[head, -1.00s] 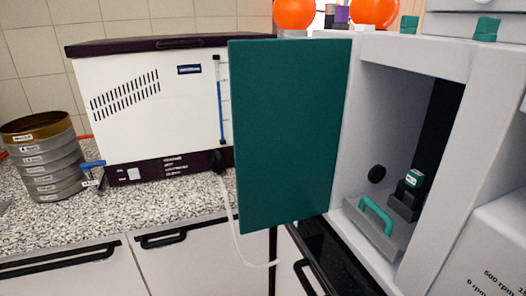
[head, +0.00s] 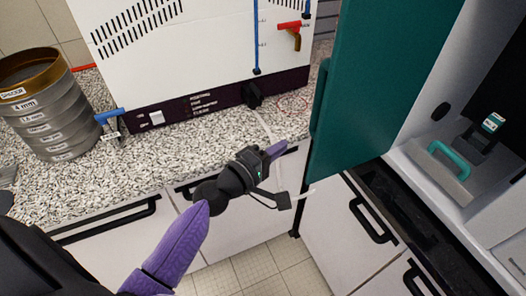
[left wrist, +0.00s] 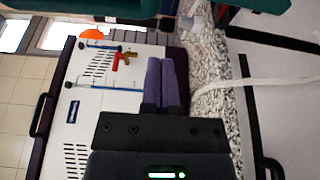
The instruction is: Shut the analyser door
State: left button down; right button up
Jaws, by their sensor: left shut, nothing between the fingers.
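The analyser door (head: 375,85) is a dark teal panel standing open, swung out to the left of the grey-white analyser (head: 430,85). A teal handle (head: 320,95) is on its left edge. The cavity behind it is exposed, with a teal-handled tray (head: 465,185) and a small vial with a teal-and-white top inside. My left gripper (head: 277,150) is shut and empty, in front of the counter, left of the door's lower edge and apart from it. In the left wrist view its purple fingers (left wrist: 166,80) are together. My right gripper is not in view.
A white machine with a dark base (head: 190,70) stands on the speckled counter (head: 120,185). A sieve stack (head: 45,105) stands at left. A white hose hangs near my left gripper. Cabinet handles (head: 370,220) project below. Floor space is open in front.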

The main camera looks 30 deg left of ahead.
pick_arm(q)
jog(key=d, duration=0.1)
jog(key=w+d+p, duration=0.1)
jog(key=d, duration=0.2)
jog(key=shift+w+d, duration=0.35)
jog(key=shift+w, duration=0.05)
